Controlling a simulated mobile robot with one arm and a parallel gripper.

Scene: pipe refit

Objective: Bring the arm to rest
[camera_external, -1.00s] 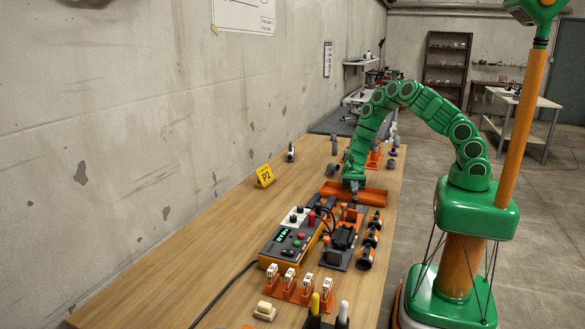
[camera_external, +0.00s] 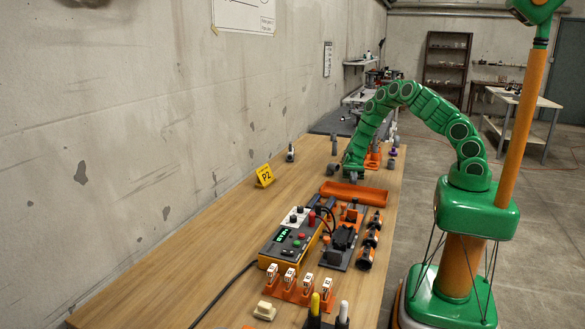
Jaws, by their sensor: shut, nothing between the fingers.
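My green arm arches from my base at the right over the wooden workbench (camera_external: 215,255). My gripper (camera_external: 340,172) is at the lower end of the arm, above the bench behind the orange tray (camera_external: 372,195). It looks small and dark here, and its fingers are hard to make out. It is shut, and no object shows in it. It appears apart from the tray.
A control box (camera_external: 288,240) with buttons and a cable stands in front of the tray. Orange holders with white pieces (camera_external: 290,277) are nearer. A yellow P2 sign (camera_external: 264,175) stands at the left. The bench's left side is clear.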

